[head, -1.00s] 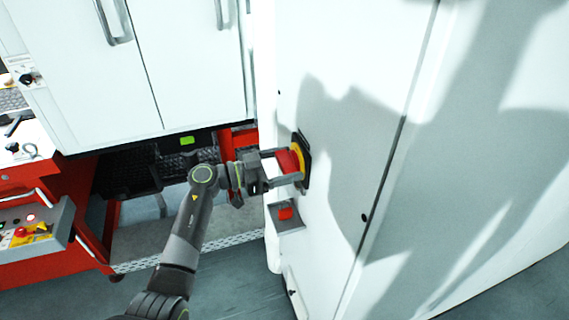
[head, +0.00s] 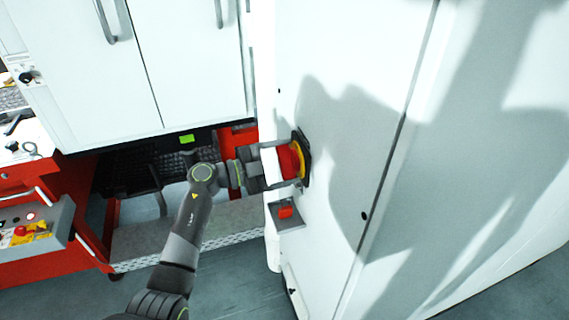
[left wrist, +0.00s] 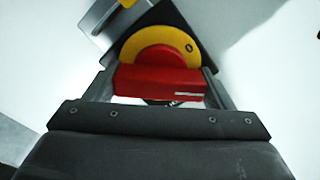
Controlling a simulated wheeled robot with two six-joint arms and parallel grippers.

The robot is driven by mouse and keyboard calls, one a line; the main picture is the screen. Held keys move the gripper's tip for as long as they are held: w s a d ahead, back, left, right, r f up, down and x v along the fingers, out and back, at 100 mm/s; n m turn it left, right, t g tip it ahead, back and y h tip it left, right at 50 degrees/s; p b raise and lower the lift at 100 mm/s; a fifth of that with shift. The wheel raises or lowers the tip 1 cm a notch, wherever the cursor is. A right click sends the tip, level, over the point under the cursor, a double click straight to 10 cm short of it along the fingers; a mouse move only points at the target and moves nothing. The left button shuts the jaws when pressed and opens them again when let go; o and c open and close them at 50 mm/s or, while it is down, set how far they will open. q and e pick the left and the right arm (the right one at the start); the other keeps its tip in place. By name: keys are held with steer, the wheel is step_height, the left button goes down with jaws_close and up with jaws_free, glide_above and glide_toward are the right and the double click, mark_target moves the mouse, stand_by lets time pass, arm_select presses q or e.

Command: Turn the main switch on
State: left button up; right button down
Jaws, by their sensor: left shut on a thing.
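The main switch is a red rotary handle (head: 288,161) on a yellow round plate (head: 302,160) with a dark square backing, mounted on the white cabinet's side. My left gripper (head: 279,164) reaches it from the left, with one finger at each side of the handle. In the left wrist view the red handle (left wrist: 158,82) lies across the picture between the two fingers (left wrist: 160,88), with the yellow plate (left wrist: 160,48) behind it. The gripper is shut on the handle. My right gripper is not in view.
A grey box with a red button (head: 286,212) sits just below the switch on the white cabinet (head: 340,60). A red console with a control panel (head: 30,228) stands at the left. White cupboard doors (head: 190,60) are above the arm. Floor is clear at the bottom.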

arm_select(q)
steer(key=m+b, duration=0.1)
steer(key=m, duration=0.1)
steer(key=m+b, duration=0.1)
steer(key=m, duration=0.1)
steer(key=shift+f+m, duration=0.2)
steer(key=shift+m, duration=0.1)
steer(key=m+b, duration=0.3)
steer(key=m, duration=0.1)
steer(key=shift+r+m, duration=0.1)
steer(key=shift+m, duration=0.2)
steer(key=o, duration=1)
steer(key=shift+r, duration=0.1)
steer(key=shift+b+v, duration=2.45)
steer(key=shift+v, duration=6.35)
